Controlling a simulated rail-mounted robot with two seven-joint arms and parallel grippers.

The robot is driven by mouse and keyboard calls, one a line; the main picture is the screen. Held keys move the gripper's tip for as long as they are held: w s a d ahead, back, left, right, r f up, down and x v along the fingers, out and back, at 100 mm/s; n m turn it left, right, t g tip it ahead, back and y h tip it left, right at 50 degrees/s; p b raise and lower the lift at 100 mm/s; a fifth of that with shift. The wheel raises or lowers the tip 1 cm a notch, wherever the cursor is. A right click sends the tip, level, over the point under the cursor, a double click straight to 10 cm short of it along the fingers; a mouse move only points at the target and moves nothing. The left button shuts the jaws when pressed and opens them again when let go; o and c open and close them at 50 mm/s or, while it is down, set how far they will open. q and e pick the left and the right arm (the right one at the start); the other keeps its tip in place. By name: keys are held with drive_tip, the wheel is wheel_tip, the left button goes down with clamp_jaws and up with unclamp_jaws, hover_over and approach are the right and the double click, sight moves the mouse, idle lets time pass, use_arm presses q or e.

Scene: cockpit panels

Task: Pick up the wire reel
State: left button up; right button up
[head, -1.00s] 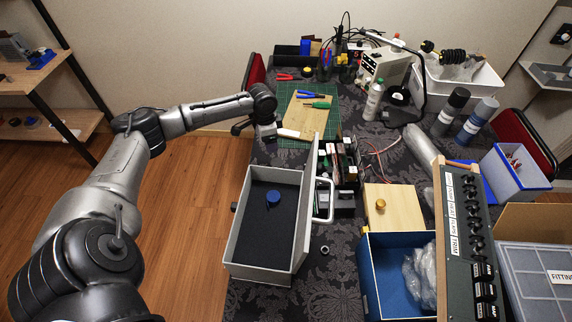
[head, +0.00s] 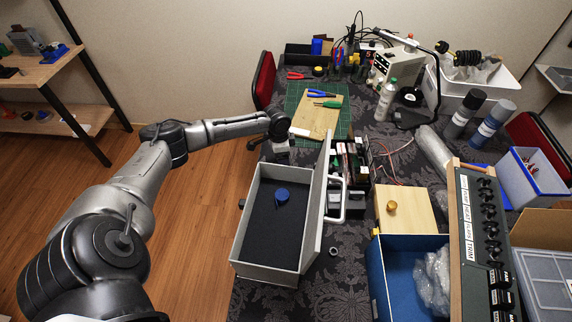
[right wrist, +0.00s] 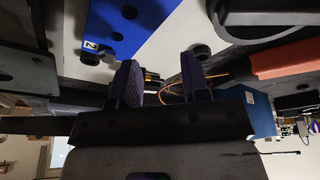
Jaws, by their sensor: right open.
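A small blue round reel (head: 281,195), which looks like the wire reel, lies on the dark lining of an open grey box (head: 262,266). My left arm reaches in from the left, and its gripper (head: 281,150) hangs just beyond the box's far end, apart from the reel. Its fingers are too small and shaded to tell open from shut. My right gripper (right wrist: 160,80) shows only in the right wrist view. Its two dark fingers are apart with nothing held between them. A thin orange wire (right wrist: 172,92) shows behind them.
The box's raised lid with a white handle (head: 345,200) stands on its right side. A green mat (head: 295,103) with tools lies behind. A blue bin (head: 378,275) and a switch panel (head: 482,240) stand to the right. Cloth is bare in front of the box.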

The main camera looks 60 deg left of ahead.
use_arm(q)
drive_tip(key=f, duration=0.1)
drive_tip(key=f+b, duration=0.1)
drive_tip(key=f, duration=0.1)
drive_tip(key=w+f, duration=0.1)
drive_tip(key=shift+d+f, duration=0.35)
drive_tip(key=shift+a, duration=0.1)
drive_tip(key=shift+c, duration=0.4)
drive_tip(key=c, duration=0.9)
